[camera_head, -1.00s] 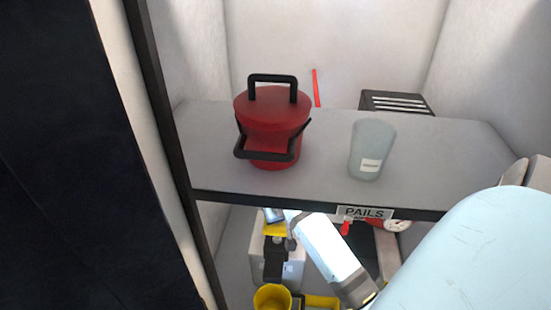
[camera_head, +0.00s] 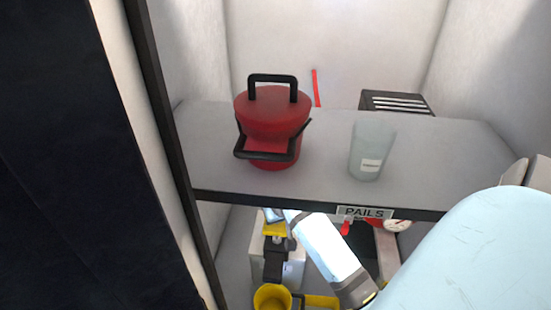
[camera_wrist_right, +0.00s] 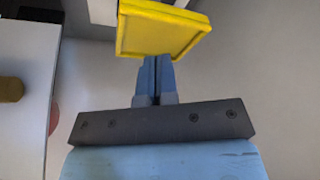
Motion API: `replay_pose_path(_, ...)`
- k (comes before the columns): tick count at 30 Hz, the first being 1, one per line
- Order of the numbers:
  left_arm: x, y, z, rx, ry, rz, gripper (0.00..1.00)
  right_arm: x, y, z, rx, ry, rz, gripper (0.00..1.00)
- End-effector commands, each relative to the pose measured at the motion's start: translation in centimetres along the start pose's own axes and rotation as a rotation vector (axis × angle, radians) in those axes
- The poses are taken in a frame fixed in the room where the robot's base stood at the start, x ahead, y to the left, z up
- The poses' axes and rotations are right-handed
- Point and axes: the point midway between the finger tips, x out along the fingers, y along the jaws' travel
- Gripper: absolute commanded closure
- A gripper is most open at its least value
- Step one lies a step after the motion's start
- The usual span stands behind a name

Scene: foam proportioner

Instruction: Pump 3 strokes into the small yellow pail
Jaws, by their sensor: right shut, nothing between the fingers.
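The small yellow pail (camera_head: 271,299) stands low under the shelf in the head view, cut by the bottom edge. Behind it is the pump unit (camera_head: 294,273), grey with a black front and a yellow pad (camera_head: 275,230) on top. My right arm reaches under the shelf to this pad. In the right wrist view my right gripper (camera_wrist_right: 154,62) is shut and empty, its fingertips at the near edge of the yellow pad (camera_wrist_right: 160,30). I cannot tell whether they touch. The shelf partly hides the gripper in the head view. My left gripper is not in view.
The shelf (camera_head: 215,180) above holds a red lidded pail (camera_head: 272,110) with black handles and a translucent cup (camera_head: 371,150). Its front edge carries a PAILS label (camera_head: 365,212). A gauge (camera_head: 397,225) sits below. A dark post (camera_head: 165,130) borders the left.

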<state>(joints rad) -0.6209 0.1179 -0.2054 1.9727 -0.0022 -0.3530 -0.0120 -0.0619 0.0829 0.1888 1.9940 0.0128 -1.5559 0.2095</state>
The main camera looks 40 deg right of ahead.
Motion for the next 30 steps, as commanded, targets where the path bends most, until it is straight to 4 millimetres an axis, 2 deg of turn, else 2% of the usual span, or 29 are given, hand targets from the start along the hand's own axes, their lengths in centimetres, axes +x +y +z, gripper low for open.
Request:
replay_pose_path(17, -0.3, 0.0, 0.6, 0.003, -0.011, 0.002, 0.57, 0.0, 0.0, 0.0, 0.0, 0.0, 0.0, 1.0)
replay_pose_path(30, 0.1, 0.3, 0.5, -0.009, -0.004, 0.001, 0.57, 1.5, 0.0, 0.7, 0.0, -0.001, 0.0, 1.0)
